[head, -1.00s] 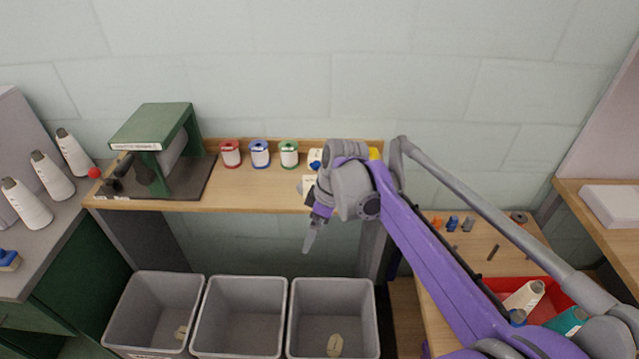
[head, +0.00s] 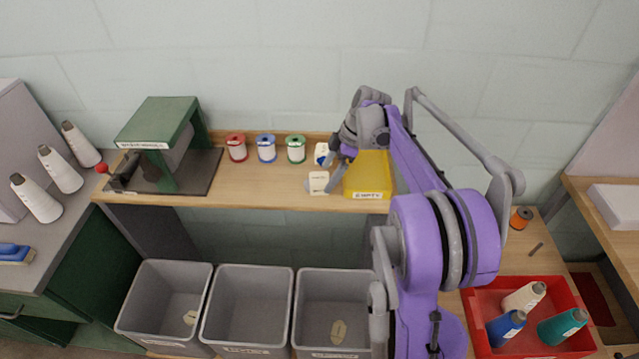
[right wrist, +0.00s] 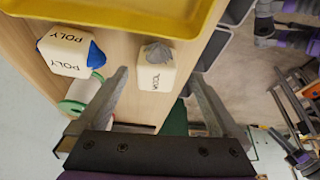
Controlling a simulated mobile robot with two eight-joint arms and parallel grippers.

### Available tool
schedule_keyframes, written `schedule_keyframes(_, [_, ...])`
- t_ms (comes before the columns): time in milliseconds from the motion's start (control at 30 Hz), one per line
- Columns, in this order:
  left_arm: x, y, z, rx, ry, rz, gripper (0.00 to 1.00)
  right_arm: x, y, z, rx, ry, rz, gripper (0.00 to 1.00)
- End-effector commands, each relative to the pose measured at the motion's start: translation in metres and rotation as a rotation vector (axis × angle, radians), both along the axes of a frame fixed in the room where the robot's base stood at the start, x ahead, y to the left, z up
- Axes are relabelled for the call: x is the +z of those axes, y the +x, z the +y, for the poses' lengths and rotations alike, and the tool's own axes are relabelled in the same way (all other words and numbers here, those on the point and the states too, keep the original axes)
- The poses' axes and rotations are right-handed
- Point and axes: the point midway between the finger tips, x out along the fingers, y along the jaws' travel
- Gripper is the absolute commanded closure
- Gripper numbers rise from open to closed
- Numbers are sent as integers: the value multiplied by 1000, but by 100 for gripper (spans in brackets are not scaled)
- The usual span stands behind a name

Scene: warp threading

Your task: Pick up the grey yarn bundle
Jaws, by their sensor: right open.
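The grey yarn bundle (right wrist: 158,53) shows in the right wrist view as a small grey tuft in a white wrapper marked WOOL. In the head view its white wrapper (head: 319,182) lies near the bench's front edge, left of the yellow tray. My right gripper (right wrist: 159,77) is open, and its two fingers reach toward the bundle from either side with gaps between. Nothing is held. In the head view the right gripper (head: 338,172) is over the bench beside the bundle, partly hidden by its own wrist. My left gripper is not in view.
A blue bundle marked POLY (right wrist: 66,53) lies close to the grey one. The yellow tray (head: 368,176) stands just right. Red (head: 236,148), blue (head: 266,148) and green (head: 296,149) spools stand behind left. Grey bins (head: 245,308) are below the bench.

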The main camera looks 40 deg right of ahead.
Motion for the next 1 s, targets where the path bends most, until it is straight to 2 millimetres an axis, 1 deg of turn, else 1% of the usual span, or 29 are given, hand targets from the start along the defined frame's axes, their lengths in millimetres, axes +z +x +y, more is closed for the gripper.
schedule_keyframes(100, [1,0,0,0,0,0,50,-16,11,7,2,0,-1,0])
schedule_keyframes(233, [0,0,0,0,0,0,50,-31,14,13,1,0,0,0])
schedule_keyframes(333, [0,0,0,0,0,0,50,-36,15,14,0,0,0,0])
schedule_keyframes(533, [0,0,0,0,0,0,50,-36,15,14,-1,0,0,0])
schedule_keyframes(567, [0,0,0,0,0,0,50,-36,15,14,-1,0,0,4])
schedule_keyframes(700, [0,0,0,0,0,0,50,-36,15,14,0,0,0,29])
schedule_keyframes(967, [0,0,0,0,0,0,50,-36,15,14,0,-1,-1,76])
schedule_keyframes(1000, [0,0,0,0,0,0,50,-36,15,14,0,-1,-1,83])
